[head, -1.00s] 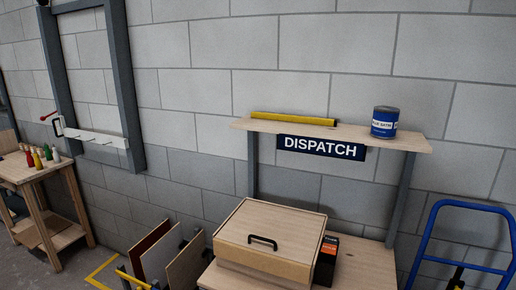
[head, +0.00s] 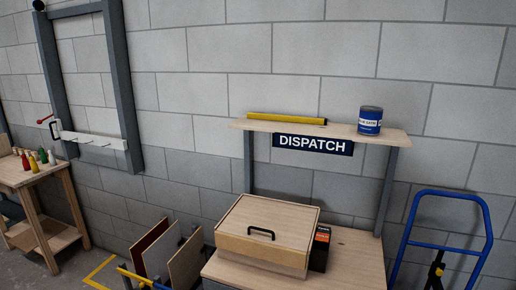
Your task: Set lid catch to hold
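A pale wooden box (head: 262,257) with a flat lid (head: 270,217) and a black handle (head: 261,234) sits on the dispatch bench, low in the middle of the head view. The lid looks closed. I cannot make out a catch on the sides of the box that show. A small red lever (head: 45,119) stands out at the left end of a white rail with hooks (head: 92,140), on a grey frame; I cannot tell whether it is a catch. My gripper is not in view.
The dispatch bench (head: 350,262) has a shelf (head: 345,131) with a yellow bar (head: 287,118) and blue tin (head: 370,120). A black-orange box (head: 320,247) stands beside the wooden box. Boards (head: 186,262) lean at left; a blue hand truck (head: 489,240) stands right. A wooden table (head: 40,178) holds bottles.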

